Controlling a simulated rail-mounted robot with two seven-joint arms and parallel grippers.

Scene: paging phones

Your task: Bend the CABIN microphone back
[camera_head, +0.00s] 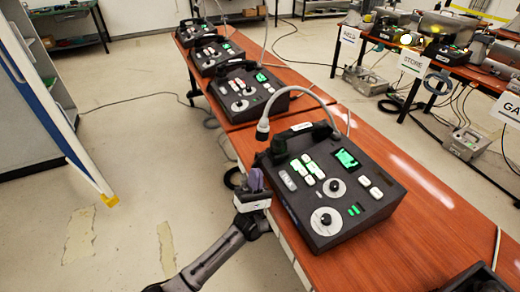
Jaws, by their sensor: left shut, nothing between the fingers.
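The nearest paging phone (330,215) is a dark console on the wooden table, with a green screen, lit keys and two round dials. Its white name label (302,127) is too small to read surely, so I cannot confirm it is CABIN. A pale gooseneck microphone (300,90) rises behind this phone and arches left, its grey head (263,127) hanging near the phone's back left corner. My left gripper (256,179), with purple fingers, is shut and empty at the table's left edge, below and apart from the microphone head. My right gripper is out of view.
Several similar phones (250,92) with thin microphones stand farther back along the table (420,220). Another dark device (480,280) is at the bottom right corner. A shelf (30,100) stands left. The floor between is open.

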